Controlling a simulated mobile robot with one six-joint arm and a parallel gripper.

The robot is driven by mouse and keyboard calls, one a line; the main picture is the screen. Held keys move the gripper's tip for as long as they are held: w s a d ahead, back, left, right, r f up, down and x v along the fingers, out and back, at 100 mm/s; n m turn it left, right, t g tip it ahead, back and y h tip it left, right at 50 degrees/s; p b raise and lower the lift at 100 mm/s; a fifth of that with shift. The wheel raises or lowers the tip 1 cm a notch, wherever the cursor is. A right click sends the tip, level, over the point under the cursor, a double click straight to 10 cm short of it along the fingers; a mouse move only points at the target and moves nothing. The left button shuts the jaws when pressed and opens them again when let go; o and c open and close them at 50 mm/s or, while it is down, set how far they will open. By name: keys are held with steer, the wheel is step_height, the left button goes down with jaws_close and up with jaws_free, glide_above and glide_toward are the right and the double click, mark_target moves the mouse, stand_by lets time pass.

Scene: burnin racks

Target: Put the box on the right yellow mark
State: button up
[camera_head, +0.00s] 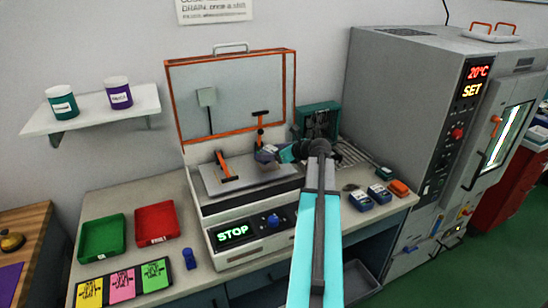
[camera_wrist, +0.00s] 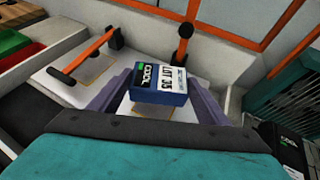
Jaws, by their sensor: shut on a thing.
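The box (camera_wrist: 158,84) is blue with a white label reading COOL and LOT 35. My gripper (camera_wrist: 160,100) is shut on it, with a purple-grey finger on each side. In the head view my gripper (camera_head: 267,154) is over the right part of the pale plate (camera_head: 212,181) of the open machine. The wrist view shows a pale yellowish mark (camera_wrist: 150,110) on the plate, partly hidden below the box. Another mark (camera_wrist: 92,70) lies to the left, under an orange-handled clamp (camera_wrist: 84,56). I cannot tell whether the box touches the plate.
A second orange-handled clamp (camera_wrist: 183,44) stands behind the box. The orange-framed lid (camera_head: 232,95) is raised. Two blue boxes (camera_head: 356,199) (camera_head: 379,194) and an orange one (camera_head: 399,188) sit right of the machine. Green (camera_head: 102,238) and red (camera_head: 157,222) trays lie left.

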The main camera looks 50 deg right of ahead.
stand_by(0.3)
steer(key=shift+w+d, duration=0.3)
steer(key=shift+d, duration=0.15)
steer(key=shift+f+p, duration=0.7)
steer(key=shift+f, duration=1.05)
steer(key=shift+f, duration=0.1)
steer(key=o, duration=1.2)
steer(key=shift+a, duration=0.1)
steer(key=b+v, duration=0.3)
steer(key=v, duration=0.9)
steer(key=shift+s, duration=0.1)
